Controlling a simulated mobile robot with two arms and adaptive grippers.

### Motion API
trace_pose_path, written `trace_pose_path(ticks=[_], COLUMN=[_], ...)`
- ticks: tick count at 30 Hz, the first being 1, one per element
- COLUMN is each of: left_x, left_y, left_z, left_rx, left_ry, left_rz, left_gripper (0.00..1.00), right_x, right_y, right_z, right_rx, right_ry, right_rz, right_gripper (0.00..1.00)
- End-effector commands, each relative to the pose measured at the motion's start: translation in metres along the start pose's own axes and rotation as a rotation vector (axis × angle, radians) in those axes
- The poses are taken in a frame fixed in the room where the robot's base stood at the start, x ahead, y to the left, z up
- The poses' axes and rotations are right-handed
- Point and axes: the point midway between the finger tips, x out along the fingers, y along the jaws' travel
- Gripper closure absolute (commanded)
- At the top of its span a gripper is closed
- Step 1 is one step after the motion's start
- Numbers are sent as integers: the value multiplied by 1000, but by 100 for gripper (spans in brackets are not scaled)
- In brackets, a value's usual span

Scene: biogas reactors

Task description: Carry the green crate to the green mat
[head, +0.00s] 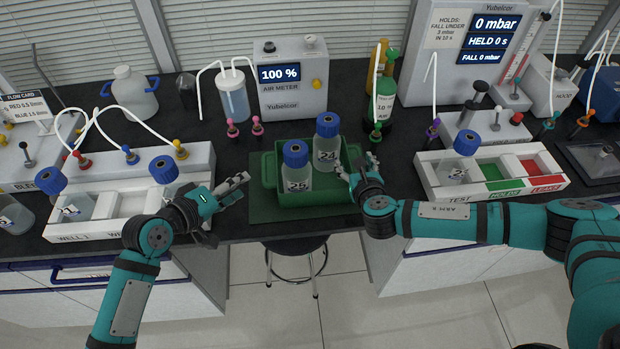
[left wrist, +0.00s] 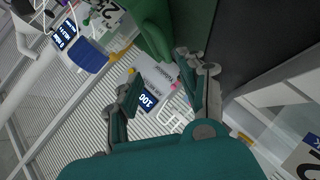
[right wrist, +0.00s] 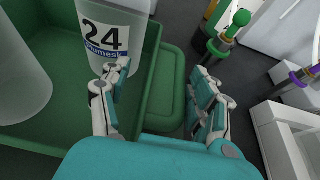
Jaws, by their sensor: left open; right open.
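The green crate (head: 318,199) stands on the green mat (head: 262,210) at the bench's front edge, mat showing mainly to its left. The crate holds two blue-capped bottles, one marked 26 (head: 297,178) and one marked 24 (head: 326,152). My right gripper (head: 358,167) is open at the crate's right end. In the right wrist view its fingers (right wrist: 165,80) lie either side of the crate's right rim and handle ledge (right wrist: 168,95). My left gripper (head: 246,187) is open and apart from the crate, just left of it. The left wrist view shows green crate parts (left wrist: 152,28) beyond its fingers.
A white rack with wells (head: 120,212) stands left and a white tray with green and red slots (head: 490,175) stands right. The air meter (head: 290,75) and a tubed bottle (head: 233,97) are behind. A stool (head: 295,245) is below the bench edge.

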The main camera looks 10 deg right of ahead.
Motion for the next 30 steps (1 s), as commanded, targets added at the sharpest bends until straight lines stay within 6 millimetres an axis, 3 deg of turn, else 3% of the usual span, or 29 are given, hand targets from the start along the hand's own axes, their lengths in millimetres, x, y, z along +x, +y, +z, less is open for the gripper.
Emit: trace_pose_path(ticks=[3, 8, 21, 30], left_x=[-14, -21, -21, -21], left_y=[0, 0, 0, 0], left_z=[0, 0, 0, 0], left_rx=[-1, -1, -1, -1], left_ry=[0, 0, 0, 0], left_rz=[0, 1, 1, 1], left_gripper=[59, 59, 59, 59], right_x=[0, -6, -91, -120], right_y=[0, 0, 0, 0], right_z=[0, -1, -1, 0], right_rx=[0, 0, 2, 0], right_ry=[0, 1, 3, 1], right_rz=[-1, 0, 1, -1], right_gripper=[38, 38, 38, 38])
